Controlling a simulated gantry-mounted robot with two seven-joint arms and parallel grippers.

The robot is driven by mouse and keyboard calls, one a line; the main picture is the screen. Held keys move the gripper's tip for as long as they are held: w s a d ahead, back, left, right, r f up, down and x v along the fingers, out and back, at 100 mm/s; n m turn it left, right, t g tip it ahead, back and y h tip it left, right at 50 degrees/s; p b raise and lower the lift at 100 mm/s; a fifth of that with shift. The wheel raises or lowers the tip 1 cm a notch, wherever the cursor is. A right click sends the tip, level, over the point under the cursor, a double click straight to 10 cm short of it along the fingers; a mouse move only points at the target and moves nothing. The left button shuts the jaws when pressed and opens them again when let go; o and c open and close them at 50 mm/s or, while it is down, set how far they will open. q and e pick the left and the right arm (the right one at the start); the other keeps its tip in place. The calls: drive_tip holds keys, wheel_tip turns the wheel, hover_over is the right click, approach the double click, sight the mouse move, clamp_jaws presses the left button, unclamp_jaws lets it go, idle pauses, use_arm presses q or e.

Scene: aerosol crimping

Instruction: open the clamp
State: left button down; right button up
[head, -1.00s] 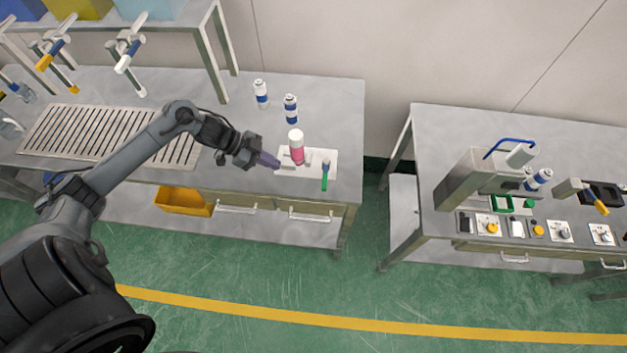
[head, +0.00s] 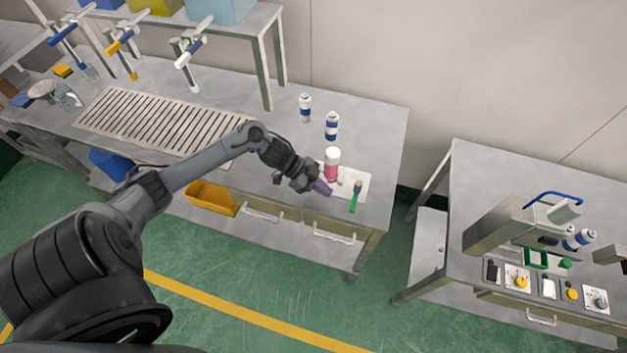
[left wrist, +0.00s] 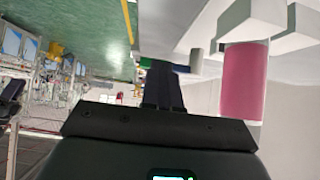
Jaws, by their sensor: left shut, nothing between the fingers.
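The clamp is on a white plate (head: 371,181) at the right front of the left table, with a green handle (head: 353,205) reaching toward the table's front edge. A pink can (head: 331,173) with a white top stands upright on the plate, beside the handle. My left gripper (head: 323,188) is shut and empty, just in front of the can and left of the green handle. In the left wrist view its shut fingers (left wrist: 163,92) point toward the green handle end (left wrist: 147,63), with the pink can (left wrist: 243,85) to their right. My right gripper is out of view.
Two white-and-blue cans (head: 331,126) stand behind the plate. A slotted grate (head: 150,118) lies to the left. A second table (head: 480,185) with a crimping machine (head: 500,227) stands at the right, across a gap. A yellow bin (head: 212,198) sits below the left table.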

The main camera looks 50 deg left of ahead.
sight(355, 198)
use_arm(q)
drive_tip(key=shift+w+d+f+p, duration=0.1)
drive_tip(key=shift+w+d+f, duration=0.15)
drive_tip(key=shift+w+d, duration=0.45)
drive_tip(key=shift+w+d+f+p, duration=0.1)
drive_tip(key=shift+w+d+f, duration=0.3)
drive_tip(key=shift+d, duration=0.5)
drive_tip(key=shift+w+d+f+p, duration=0.1)
drive_tip(key=shift+w+d+f, duration=0.05)
drive_tip(key=shift+w+d, duration=0.55)
drive_tip(key=shift+s+d, duration=0.1)
drive_tip(key=shift+d, duration=0.1)
